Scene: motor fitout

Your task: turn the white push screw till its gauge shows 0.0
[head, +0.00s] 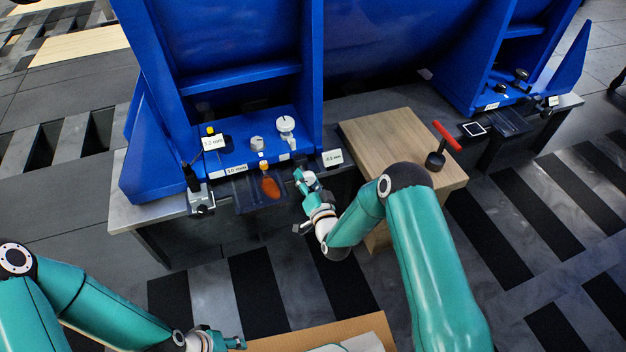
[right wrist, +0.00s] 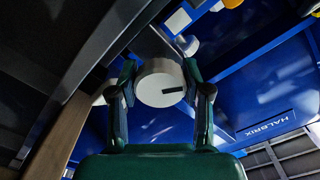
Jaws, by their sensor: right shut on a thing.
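The white push screw (right wrist: 160,83) is a round white knob with a dark mark on its face, seen large in the right wrist view. My right gripper (right wrist: 158,88) is shut on it, one finger on each side. In the head view my right gripper (head: 304,180) is at the front edge of the blue machine foot and mostly hides the screw. A small white gauge display (head: 332,158) stands just right of it; it seems to show a small negative value in mm, too small to read surely. My left gripper (head: 228,342) is low in the head view, away from the machine.
The blue foot carries a white round knob (head: 285,124), a grey bolt head and other displays (head: 213,142). An orange item (head: 270,187) lies in a dark tray left of my right gripper. A wooden table (head: 385,130) with a red-handled tool (head: 440,148) stands on the right.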

